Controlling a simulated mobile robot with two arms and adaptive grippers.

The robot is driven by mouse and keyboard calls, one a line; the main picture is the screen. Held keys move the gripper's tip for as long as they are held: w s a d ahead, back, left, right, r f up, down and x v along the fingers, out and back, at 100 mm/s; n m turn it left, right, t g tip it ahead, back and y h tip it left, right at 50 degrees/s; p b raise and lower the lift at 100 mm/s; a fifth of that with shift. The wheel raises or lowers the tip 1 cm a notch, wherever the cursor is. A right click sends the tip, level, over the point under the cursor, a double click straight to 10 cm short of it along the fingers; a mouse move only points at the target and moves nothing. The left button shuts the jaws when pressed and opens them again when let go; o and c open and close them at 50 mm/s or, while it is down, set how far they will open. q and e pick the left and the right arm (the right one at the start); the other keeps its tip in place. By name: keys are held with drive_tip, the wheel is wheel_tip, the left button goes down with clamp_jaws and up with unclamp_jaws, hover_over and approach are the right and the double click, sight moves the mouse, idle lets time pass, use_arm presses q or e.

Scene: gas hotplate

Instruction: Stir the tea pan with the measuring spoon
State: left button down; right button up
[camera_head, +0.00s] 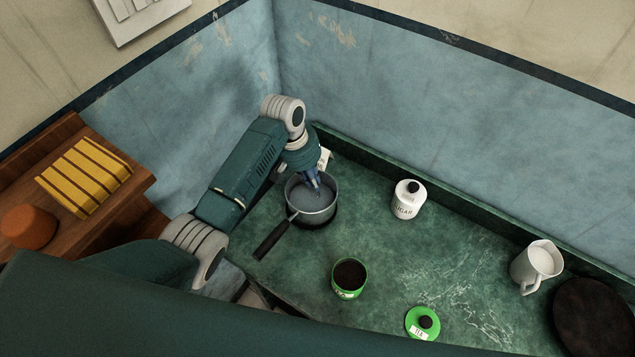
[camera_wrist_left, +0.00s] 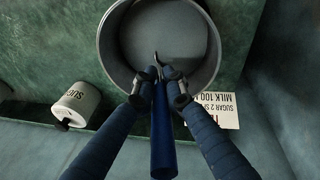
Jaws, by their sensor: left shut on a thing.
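The tea pan (camera_head: 325,213) is a grey saucepan on the green counter, with its dark handle pointing to the lower left. It holds greyish liquid. My left gripper (camera_head: 314,181) points down at the pan's opening from above. In the left wrist view, the gripper (camera_wrist_left: 161,90) is shut on the measuring spoon (camera_wrist_left: 163,142), whose blue handle runs back between the fingers. The spoon's narrow front end shows over the inside of the pan (camera_wrist_left: 107,48); how deep it reaches is unclear. The bowl of the spoon is not clearly visible. My right gripper is out of view.
A white sugar jar (camera_head: 408,205) stands right of the pan. An open green tin (camera_head: 347,290) and its green lid (camera_head: 414,333) are nearer. A white jug (camera_head: 529,268) and dark round object (camera_head: 600,315) are far right. A printed card (camera_wrist_left: 222,112) lies beside the pan.

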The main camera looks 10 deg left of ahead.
use_arm(q)
drive_tip(key=shift+s+a+r, duration=0.1)
drive_tip(key=shift+s+a, duration=0.15)
drive_tip(key=shift+s, duration=0.3)
drive_tip(key=shift+s+a+r+b, duration=0.15)
drive_tip(key=shift+s+b, duration=0.15)
drive_tip(key=shift+s, duration=0.3)
drive_tip(key=shift+w, duration=0.15)
drive_tip(key=d+v, duration=0.1)
drive_tip(key=v, duration=0.6)
drive_tip(key=shift+w+d+r, duration=0.25)
drive_tip(key=shift+d+r, duration=0.05)
drive_tip(key=shift+r, duration=0.25)
drive_tip(key=shift+w+d+v, duration=0.1)
drive_tip(key=shift+d+v, duration=0.05)
drive_tip(key=shift+v, duration=0.65)
drive_tip(key=shift+w+d+v, duration=0.1)
drive_tip(key=shift+d+v, duration=0.1)
drive_tip(key=shift+v, duration=0.6)
drive_tip(key=shift+d+v, duration=0.15)
drive_tip(key=shift+v, duration=0.65)
